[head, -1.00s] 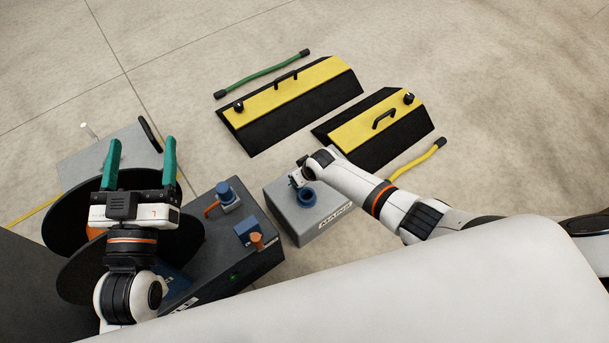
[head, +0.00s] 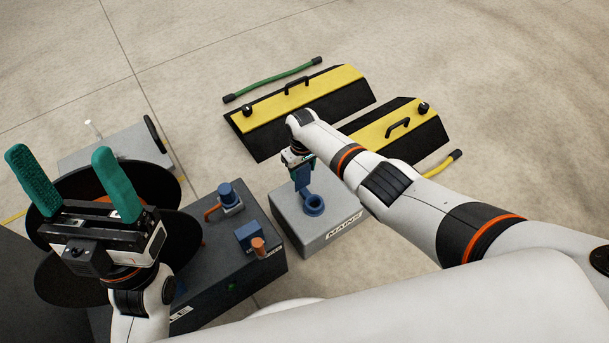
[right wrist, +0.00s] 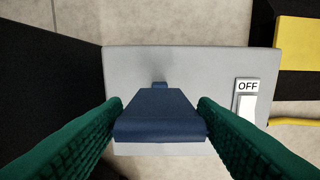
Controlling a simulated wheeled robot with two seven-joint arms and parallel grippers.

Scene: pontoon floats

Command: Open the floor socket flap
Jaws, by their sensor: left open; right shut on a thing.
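A grey box marked MAINS (head: 288,228) stands on the floor with a round blue socket (head: 315,206) on top. A blue flap (head: 303,180) stands raised beside the socket opening. My right gripper (head: 299,160) is above the box. In the right wrist view its green fingers are shut on the flap (right wrist: 160,115), one on each side. The socket is hidden in that view. My left gripper (head: 61,155) is open and empty over the black reel at the left, with its teal fingers wide apart.
A dark box (head: 235,262) with blue sockets stands left of the grey box. A black reel (head: 75,275) is below my left gripper. Yellow-black ramps (head: 300,95) and a green cable (head: 272,80) lie behind. A switch marked OFF (right wrist: 246,100) is on the grey box.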

